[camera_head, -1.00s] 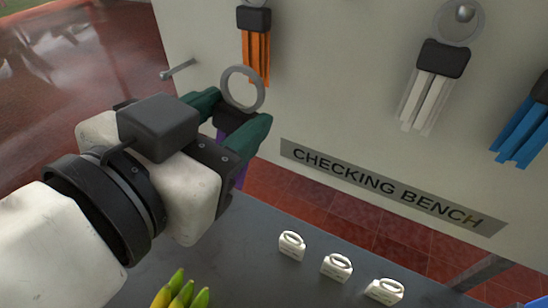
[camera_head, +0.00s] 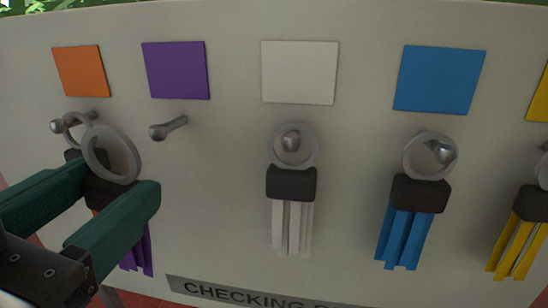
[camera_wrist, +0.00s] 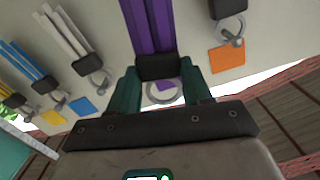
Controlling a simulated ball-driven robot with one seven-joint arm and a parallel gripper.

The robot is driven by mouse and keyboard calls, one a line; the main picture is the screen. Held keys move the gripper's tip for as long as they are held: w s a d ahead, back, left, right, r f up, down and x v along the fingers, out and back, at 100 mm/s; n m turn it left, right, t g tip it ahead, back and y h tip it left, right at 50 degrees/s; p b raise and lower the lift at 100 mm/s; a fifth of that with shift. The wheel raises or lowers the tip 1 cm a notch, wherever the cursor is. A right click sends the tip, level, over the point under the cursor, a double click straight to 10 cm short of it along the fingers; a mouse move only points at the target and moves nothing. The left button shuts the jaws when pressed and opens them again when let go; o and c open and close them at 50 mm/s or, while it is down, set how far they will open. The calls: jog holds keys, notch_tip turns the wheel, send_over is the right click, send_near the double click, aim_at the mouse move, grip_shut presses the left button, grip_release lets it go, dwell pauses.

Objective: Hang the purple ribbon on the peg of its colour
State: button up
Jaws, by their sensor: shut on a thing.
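My gripper (camera_head: 117,183) has green fingers and is shut on the purple ribbon (camera_head: 140,250) at its dark block. The ribbon's grey ring (camera_head: 110,153) stands above the fingers and its purple strips hang below, partly hidden by a finger. The purple square (camera_head: 176,70) has a bare metal peg (camera_head: 168,128) below it. In the head view the ring is left of this peg and slightly lower, apart from it. In the wrist view the purple ribbon (camera_wrist: 150,25) sits between the fingers (camera_wrist: 160,75), and purple shows through its ring.
The orange ribbon's ring hangs on a peg (camera_head: 57,126) under the orange square (camera_head: 80,71), close behind my gripper and partly hidden. The white ribbon (camera_head: 291,183) and blue ribbon (camera_head: 419,194) hang to the right. A yellow ribbon (camera_head: 520,235) is at the right edge.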

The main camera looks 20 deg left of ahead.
jog(key=shift+f+b+x, duration=0.15)
jog(key=shift+f+x, duration=0.05)
jog(key=shift+x, duration=1)
jog(key=shift+f+b+x, duration=0.15)
jog(key=shift+b+x, duration=0.05)
jog(key=shift+x, duration=1)
jog(key=shift+f+b+x, duration=0.15)
jog(key=shift+f+x, duration=0.05)
jog(key=shift+x, duration=1)
jog(key=o, duration=1.1)
jog(key=shift+s, duration=0.1)
